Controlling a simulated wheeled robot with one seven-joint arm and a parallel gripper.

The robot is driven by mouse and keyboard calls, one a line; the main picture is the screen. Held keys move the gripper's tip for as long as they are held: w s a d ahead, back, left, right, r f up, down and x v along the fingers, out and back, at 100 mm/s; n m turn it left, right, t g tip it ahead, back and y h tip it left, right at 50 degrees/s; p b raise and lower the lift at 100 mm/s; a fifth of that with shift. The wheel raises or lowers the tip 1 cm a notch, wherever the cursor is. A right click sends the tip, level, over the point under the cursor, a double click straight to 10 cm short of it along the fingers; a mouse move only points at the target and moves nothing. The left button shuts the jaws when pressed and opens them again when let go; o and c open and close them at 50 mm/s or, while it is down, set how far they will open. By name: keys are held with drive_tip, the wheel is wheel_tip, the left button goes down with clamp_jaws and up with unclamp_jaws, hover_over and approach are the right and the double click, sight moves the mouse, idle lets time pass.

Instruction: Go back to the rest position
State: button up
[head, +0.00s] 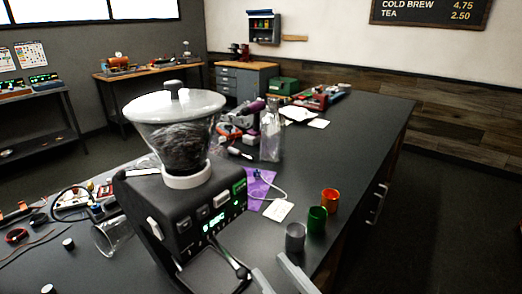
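My gripper (266,264) shows at the bottom edge of the head view, with two pale grey fingers apart and nothing seen between them. The rest of the arm is out of view. The gripper appears just right of the front of a black brewer (180,222) with a lit green display. The brewer has a clear hopper (178,140) of dark contents with a pale lid on top. I cannot tell whether the fingers touch the brewer.
Grey (295,237), green (316,219) and orange (329,201) cups stand on the dark counter (365,140) right of the brewer. A clear bottle (270,135) stands behind. A glass jug (113,236) and cables lie left. The floor at right is clear.

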drive_tip(key=s+d+f+m+t+h, duration=0.1)
drive_tip(key=s+d+f+m+h, duration=0.3)
drive_tip(key=d, duration=0.2)
drive_tip(key=s+d+f+m+t+h, duration=0.2)
drive_tip(key=s+d+f+m+h, duration=0.15)
drive_tip(key=d, duration=0.25)
drive_tip(key=s+d+f+g+h, duration=0.1)
drive_tip(key=s+f, duration=0.1)
drive_tip(key=s, duration=0.4)
drive_tip(key=s+d+f+g+h, duration=0.1)
drive_tip(key=s+d+f, duration=0.1)
drive_tip(key=s, duration=0.4)
drive_tip(key=s+d+f+g+h, duration=0.1)
drive_tip(key=s+d+f+g, duration=0.1)
drive_tip(key=s+f, duration=0.2)
drive_tip(key=s, duration=0.3)
drive_tip(key=shift+d+f, duration=0.25)
